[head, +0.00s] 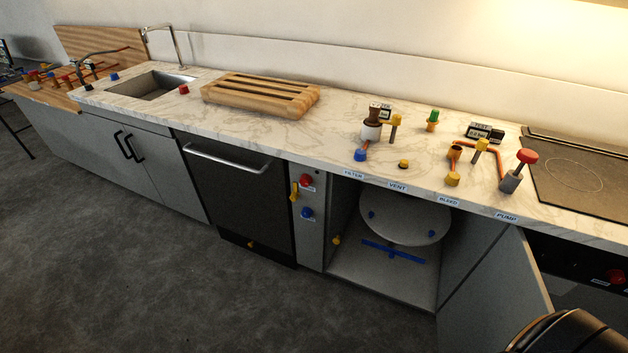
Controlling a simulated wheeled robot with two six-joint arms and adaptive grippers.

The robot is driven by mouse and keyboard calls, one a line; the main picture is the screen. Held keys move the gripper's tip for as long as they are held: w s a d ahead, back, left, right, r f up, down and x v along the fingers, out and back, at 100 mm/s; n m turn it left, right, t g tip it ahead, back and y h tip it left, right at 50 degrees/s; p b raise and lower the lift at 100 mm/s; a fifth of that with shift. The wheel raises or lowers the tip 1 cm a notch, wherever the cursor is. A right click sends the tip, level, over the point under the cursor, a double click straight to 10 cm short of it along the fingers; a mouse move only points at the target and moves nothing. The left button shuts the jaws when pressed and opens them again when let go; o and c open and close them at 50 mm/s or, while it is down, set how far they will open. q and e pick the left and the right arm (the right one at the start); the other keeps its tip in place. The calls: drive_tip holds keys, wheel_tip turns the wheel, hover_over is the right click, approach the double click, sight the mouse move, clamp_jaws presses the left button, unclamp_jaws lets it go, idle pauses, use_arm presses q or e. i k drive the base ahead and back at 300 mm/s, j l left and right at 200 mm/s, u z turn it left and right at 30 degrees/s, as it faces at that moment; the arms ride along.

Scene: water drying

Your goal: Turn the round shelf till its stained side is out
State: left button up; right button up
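The round shelf (405,222) is a pale grey disc inside the open cabinet under the counter, below the vent and bleed labels. Two small blue pieces show on it, one at its left (372,215) and one at its right edge (432,233). No stain can be made out on the visible part. Its back part is hidden under the countertop. A blue tape cross (408,257) lies on the cabinet floor below the disc. Neither of my grippers shows in the head view.
The cabinet door (525,275) stands open on the right. A dark appliance (235,185) with a bar handle is left of the cabinet. The countertop holds valves, a pump (513,178) and a wooden rack (260,96). The floor (150,270) in front is clear.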

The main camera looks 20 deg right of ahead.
sight(398, 218)
drive_tip(key=z, duration=0.9)
